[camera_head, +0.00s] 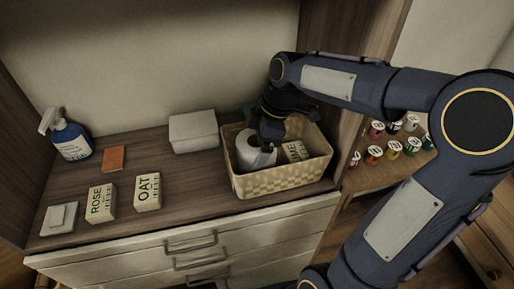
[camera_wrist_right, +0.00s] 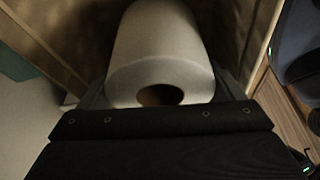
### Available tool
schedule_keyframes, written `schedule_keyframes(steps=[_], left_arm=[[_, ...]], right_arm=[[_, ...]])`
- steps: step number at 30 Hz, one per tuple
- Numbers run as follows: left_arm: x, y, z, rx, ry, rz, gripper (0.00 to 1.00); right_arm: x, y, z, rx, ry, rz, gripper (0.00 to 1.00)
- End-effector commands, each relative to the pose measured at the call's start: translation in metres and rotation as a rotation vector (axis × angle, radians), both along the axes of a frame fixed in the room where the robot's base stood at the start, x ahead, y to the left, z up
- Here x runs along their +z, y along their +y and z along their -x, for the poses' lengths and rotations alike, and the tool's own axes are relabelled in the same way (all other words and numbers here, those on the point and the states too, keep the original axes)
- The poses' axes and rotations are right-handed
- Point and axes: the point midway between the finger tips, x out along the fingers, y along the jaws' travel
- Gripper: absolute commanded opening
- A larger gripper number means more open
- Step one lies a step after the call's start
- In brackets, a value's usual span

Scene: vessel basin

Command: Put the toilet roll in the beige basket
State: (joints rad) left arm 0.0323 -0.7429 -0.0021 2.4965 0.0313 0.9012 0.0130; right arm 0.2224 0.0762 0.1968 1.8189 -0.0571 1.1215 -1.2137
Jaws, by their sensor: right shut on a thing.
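The white toilet roll (camera_head: 245,152) is inside the beige basket (camera_head: 282,180), in its left part. It also shows large in the right wrist view (camera_wrist_right: 160,50), with its dark core hole facing the camera. My right gripper (camera_head: 268,142) reaches down into the basket from above and is shut on the roll. Its fingertips are partly hidden by the roll and the arm. A box marked with letters ending in "ME" (camera_head: 296,151) lies in the basket to the right of the roll. My left gripper is not in view.
A white lidded box (camera_head: 193,131) stands just left of the basket. ROSE (camera_head: 101,203) and OAT (camera_head: 148,192) boxes, an orange block (camera_head: 113,158), a spray bottle (camera_head: 70,138) and pale tiles (camera_head: 59,219) stand further left. Several small jars (camera_head: 393,149) sit on the right shelf.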

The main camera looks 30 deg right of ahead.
Motion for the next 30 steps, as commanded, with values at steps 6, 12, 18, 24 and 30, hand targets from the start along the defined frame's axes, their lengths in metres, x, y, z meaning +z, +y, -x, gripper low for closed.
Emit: schedule_keyframes(steps=[6,12,18,24,30], left_arm=[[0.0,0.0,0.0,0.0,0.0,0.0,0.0],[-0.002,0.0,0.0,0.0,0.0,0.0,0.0],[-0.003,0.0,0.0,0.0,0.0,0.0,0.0],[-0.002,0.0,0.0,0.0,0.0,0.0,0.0],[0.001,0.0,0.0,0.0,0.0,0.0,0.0]], right_arm=[[-0.012,0.0,0.0,0.0,0.0,0.0,0.64],[-0.013,0.0,0.0,0.001,0.0,0.0,0.64],[-0.015,0.0,0.0,0.001,0.0,0.0,1.0],[-0.014,0.0,0.0,0.001,0.0,0.0,1.0],[0.005,-0.005,0.001,-0.002,-0.006,0.0,1.0]])
